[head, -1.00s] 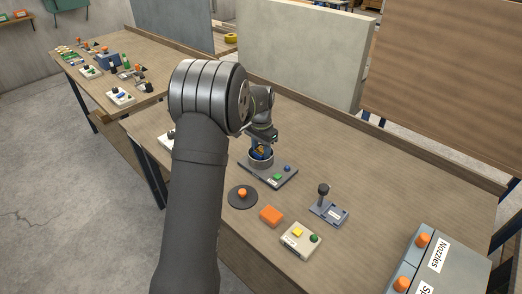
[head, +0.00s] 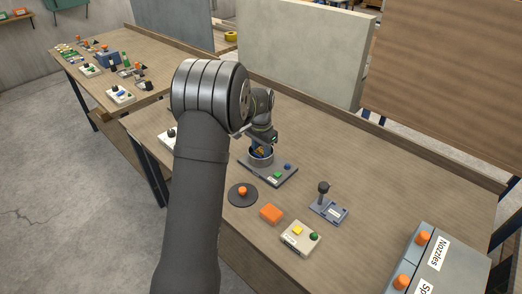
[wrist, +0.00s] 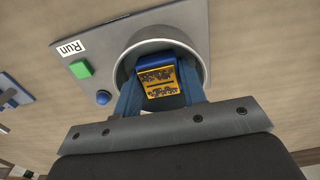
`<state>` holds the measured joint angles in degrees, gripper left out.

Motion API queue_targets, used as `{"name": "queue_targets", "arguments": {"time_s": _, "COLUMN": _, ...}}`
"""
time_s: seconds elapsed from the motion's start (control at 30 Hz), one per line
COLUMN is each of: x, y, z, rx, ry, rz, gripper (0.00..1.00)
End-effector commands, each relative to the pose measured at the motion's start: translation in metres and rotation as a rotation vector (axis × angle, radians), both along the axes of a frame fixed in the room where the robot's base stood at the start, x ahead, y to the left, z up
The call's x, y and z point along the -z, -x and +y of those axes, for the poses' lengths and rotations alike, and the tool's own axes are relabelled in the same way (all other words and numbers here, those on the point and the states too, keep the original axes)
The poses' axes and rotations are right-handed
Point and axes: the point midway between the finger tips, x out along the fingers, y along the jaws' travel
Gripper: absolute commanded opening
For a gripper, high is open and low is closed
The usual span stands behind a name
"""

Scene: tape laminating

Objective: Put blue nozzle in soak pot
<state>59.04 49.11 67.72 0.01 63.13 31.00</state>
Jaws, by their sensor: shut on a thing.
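The soak pot appears to be the round grey open pot (head: 261,161) on a dark base with a green button, left of the middle of the table in the head view. In the wrist view its pale rim (wrist: 203,52) surrounds my fingertips. My gripper (head: 261,148) points down into the pot's mouth. In the wrist view its two blue fingers (wrist: 158,88) are shut on the blue nozzle (wrist: 155,71), a blue piece with a yellow, dark-speckled face. The nozzle is within the pot's opening; whether it touches the bottom is hidden.
The pot's base has a "Run" label, green button (wrist: 80,69) and blue knob (wrist: 103,97). Nearby are a dark disc with an orange knob (head: 242,191), an orange block (head: 271,214), a lever unit (head: 324,202) and a button box (head: 300,238). The table's right rear is clear.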

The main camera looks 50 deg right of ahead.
Motion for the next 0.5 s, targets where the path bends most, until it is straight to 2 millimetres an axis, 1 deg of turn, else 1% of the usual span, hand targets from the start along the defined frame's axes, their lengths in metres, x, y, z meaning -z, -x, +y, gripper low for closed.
{"name": "queue_targets", "arguments": {"time_s": 0.33, "x": 0.0013, "y": 0.0000, "z": -0.0001, "rx": 0.000, "ry": 0.000, "rz": 0.000, "gripper": 0.12}}
{"name": "queue_targets", "arguments": {"time_s": 0.37, "x": 0.0013, "y": 0.0000, "z": 0.0000, "rx": 0.000, "ry": 0.000, "rz": 0.000, "gripper": 0.42}}
{"name": "queue_targets", "arguments": {"time_s": 0.4, "x": 0.0013, "y": 0.0000, "z": -0.0001, "rx": 0.000, "ry": 0.000, "rz": 0.000, "gripper": 0.49}}
{"name": "queue_targets", "arguments": {"time_s": 0.47, "x": 0.0013, "y": 0.0000, "z": 0.0000, "rx": 0.000, "ry": 0.000, "rz": 0.000, "gripper": 0.61}}
{"name": "queue_targets", "arguments": {"time_s": 0.5, "x": 0.0013, "y": 0.0001, "z": -0.0001, "rx": 0.000, "ry": 0.000, "rz": 0.000, "gripper": 0.63}}
